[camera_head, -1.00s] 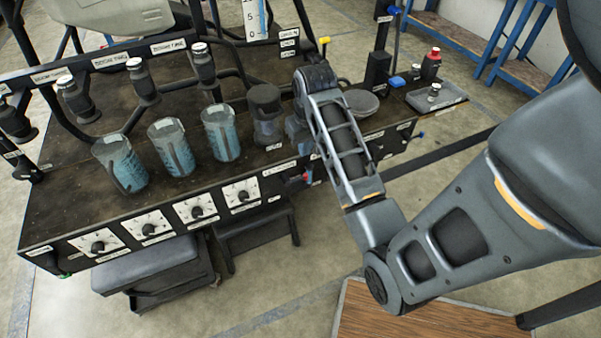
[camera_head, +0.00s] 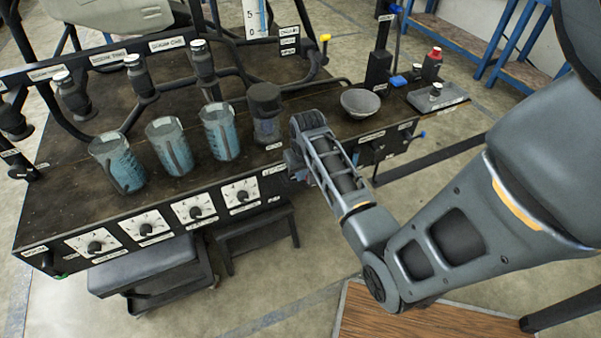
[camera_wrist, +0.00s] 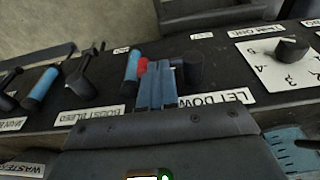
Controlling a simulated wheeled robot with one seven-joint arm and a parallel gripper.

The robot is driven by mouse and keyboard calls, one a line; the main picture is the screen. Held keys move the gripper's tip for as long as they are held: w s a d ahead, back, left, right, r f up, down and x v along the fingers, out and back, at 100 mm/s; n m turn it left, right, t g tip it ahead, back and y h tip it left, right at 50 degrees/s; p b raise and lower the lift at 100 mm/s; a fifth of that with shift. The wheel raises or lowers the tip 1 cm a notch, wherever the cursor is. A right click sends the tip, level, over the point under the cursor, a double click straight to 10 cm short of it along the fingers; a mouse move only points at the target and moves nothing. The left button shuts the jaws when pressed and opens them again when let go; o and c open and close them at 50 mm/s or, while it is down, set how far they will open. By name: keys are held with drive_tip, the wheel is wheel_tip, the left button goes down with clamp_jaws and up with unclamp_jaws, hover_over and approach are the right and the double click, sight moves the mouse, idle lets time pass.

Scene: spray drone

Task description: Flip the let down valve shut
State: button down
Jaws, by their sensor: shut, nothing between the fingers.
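The let down valve (camera_wrist: 190,68) is a dark cylinder on the panel by the "LET DOWN" label (camera_wrist: 218,98) in the wrist view. A red part (camera_wrist: 143,66), apparently its handle, shows just left of the cylinder, partly covered by my fingers. My gripper (camera_wrist: 158,78) is shut and empty, its blue fingers close beside the cylinder and over the red part. I cannot tell whether they touch. In the head view my wrist is at the bench's front edge and hides the valve.
Blue-handled valves stand left of my fingers in the wrist view, the nearest handle (camera_wrist: 132,66) very close. A dial (camera_wrist: 290,48) is at the right. In the head view, blue-filled jars (camera_head: 172,146) and a grey bowl (camera_head: 360,103) stand on the bench (camera_head: 75,205).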

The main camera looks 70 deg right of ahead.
drive_tip(key=shift+s+d+f+t+y, duration=0.1)
drive_tip(key=shift+f+t+y, duration=0.05)
drive_tip(key=shift+t+y, duration=0.2)
idle(0.3)
drive_tip(key=shift+s+d+f+m+t+y+b, duration=0.15)
drive_tip(key=shift+f+t+y+b, duration=0.15)
drive_tip(key=shift+f+t+y, duration=0.55)
drive_tip(key=shift+s+f+m+t+y+b, duration=0.15)
drive_tip(key=shift+f+t+y+b, duration=0.3)
drive_tip(key=shift+f+t, duration=0.6)
drive_tip(key=shift+s+d+f+m+t+y+b, duration=0.1)
drive_tip(key=shift+f+m+t+y+b, duration=0.1)
drive_tip(key=shift+f+t+y, duration=0.75)
drive_tip(key=shift+w, duration=0.15)
drive_tip(key=v, duration=0.7)
drive_tip(key=shift+r+p, duration=0.4)
drive_tip(key=shift+p, duration=0.05)
drive_tip(key=shift+a, duration=0.1)
